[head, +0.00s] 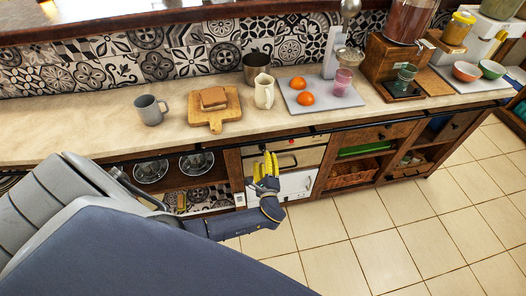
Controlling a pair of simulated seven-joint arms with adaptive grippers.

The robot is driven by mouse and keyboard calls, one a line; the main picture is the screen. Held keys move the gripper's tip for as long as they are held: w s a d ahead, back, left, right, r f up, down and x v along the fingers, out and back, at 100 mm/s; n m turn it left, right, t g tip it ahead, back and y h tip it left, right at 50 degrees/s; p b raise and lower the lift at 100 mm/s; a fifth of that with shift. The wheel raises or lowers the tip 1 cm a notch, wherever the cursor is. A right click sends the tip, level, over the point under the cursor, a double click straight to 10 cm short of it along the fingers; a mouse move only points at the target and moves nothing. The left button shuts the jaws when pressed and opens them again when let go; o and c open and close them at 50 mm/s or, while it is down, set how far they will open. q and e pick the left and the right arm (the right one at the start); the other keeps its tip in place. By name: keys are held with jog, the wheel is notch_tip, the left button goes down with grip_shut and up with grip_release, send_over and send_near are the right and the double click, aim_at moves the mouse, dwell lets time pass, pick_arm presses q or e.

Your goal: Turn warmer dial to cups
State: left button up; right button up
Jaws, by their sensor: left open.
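The warmer (300,157) is a cream and white fronted unit set under the counter, with a dark handle bar across its upper front. A small red spot shows on its top strip. The dial is too small to make out for certain, and its markings cannot be read. My left gripper (266,162) has yellow fingers and is open, pointing up in front of the left part of the warmer's front. It hides part of that front. Whether the fingers touch the panel cannot be told. My right gripper is not in view.
On the counter (205,138) stand a grey mug (149,110), a board (228,116) with bread, a cream jug (264,92) and a tray (345,99) with oranges. Open shelves with glass bowls (150,171) lie left of the warmer. The tiled floor in front is clear.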

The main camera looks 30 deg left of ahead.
aim_at(263, 152)
pick_arm(q)
jog(key=shift+x, duration=2.65)
grip_shut()
